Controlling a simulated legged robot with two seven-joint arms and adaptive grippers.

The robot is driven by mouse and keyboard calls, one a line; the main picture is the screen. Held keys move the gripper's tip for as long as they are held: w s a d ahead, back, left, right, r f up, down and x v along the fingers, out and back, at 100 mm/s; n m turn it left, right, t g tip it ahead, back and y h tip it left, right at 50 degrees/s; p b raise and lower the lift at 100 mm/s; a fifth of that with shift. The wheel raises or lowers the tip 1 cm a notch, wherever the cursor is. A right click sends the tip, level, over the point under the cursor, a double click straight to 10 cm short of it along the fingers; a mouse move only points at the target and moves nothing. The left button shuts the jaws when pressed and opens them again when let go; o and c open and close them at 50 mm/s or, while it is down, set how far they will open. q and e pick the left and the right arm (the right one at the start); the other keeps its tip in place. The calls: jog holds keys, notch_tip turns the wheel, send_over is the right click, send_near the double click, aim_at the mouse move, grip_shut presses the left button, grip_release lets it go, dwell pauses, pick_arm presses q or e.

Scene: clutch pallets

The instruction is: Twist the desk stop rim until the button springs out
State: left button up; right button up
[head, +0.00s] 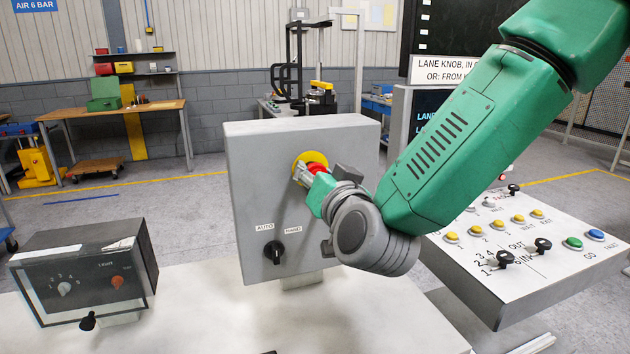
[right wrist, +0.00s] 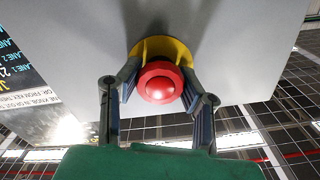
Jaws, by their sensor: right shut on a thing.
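The desk stop is a red mushroom button (right wrist: 160,82) on a yellow round backing (head: 312,158), mounted on the upper front of a grey upright box (head: 240,190). My right gripper (right wrist: 160,88) has one finger on each side of the red rim in the right wrist view, and it is shut on it. In the head view the right gripper (head: 308,174) covers part of the button. Whether the button is pressed in or out cannot be told. My left gripper is not in view.
A black AUTO selector knob (head: 274,250) sits low on the same box. A dark control box (head: 85,275) stands at the left of the white desk (head: 190,325). A sloped panel (head: 540,250) with coloured buttons and black knobs is at the right.

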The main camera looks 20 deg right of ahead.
jog(key=shift+f+m, duration=0.1)
jog(key=shift+m, duration=0.5)
jog(key=o, duration=1.1)
jog(key=shift+o, duration=0.7)
jog(key=shift+w, duration=0.15)
jog(key=s, duration=0.7)
jog(key=shift+s+d, duration=0.15)
jog(key=shift+s, duration=0.05)
jog(key=shift+f, duration=0.1)
